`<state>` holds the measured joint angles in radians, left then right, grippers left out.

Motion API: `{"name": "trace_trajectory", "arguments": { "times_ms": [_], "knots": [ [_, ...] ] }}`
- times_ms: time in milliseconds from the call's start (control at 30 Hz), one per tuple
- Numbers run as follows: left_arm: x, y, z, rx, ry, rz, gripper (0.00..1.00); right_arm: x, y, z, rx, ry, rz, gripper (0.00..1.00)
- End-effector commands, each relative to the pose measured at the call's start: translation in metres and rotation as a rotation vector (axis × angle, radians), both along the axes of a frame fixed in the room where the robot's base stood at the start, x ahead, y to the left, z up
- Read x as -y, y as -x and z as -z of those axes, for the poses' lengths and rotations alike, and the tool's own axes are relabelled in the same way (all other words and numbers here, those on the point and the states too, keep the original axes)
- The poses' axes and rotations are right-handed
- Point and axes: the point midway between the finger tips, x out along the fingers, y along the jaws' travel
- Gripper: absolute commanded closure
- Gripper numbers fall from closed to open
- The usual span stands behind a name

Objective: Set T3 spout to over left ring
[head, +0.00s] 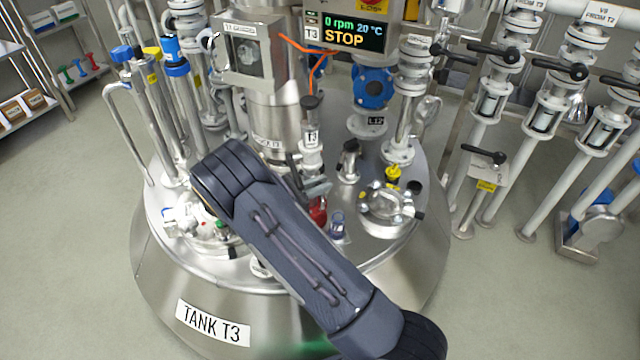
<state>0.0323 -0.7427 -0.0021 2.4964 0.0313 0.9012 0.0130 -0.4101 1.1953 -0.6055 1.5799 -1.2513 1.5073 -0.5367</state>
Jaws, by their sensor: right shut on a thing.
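The spout post marked T3 (312,138) stands upright near the middle of the tank lid, with a dark knob on top. My right arm comes in from the lower right and bends across the front of the lid. My right gripper (316,188) is partly hidden behind that arm, just below the T3 post. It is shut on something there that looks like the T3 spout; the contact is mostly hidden. At the lid's left a round fitting (185,222) is partly covered by my arm. A similar round fitting (390,204) is clear at the right. My left gripper is not in view.
A red part (318,212) and a small clear glass-like part (337,226) sit close to my gripper. Blue-topped pipes (172,62) crowd the left; valve pipes (545,115) stand right. Floor (70,260) is open at left.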

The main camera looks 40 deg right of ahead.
Motion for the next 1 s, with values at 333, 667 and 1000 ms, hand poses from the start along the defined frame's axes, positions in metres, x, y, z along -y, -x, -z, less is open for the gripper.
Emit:
{"name": "trace_trajectory", "arguments": {
  "times_ms": [333, 667, 1000],
  "knots": [
    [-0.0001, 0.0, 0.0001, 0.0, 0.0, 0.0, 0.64, 0.0001, 0.0001, 0.0002, -0.001, 0.001, -0.001, 0.73],
    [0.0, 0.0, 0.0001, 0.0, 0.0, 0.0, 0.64, 0.0002, 0.0001, -0.0001, 0.0, 0.001, -0.001, 0.68],
    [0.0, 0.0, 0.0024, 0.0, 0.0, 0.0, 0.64, 0.0036, 0.002, 0.0, -0.002, 0.0, -0.05, 0.68]
  ]
}}
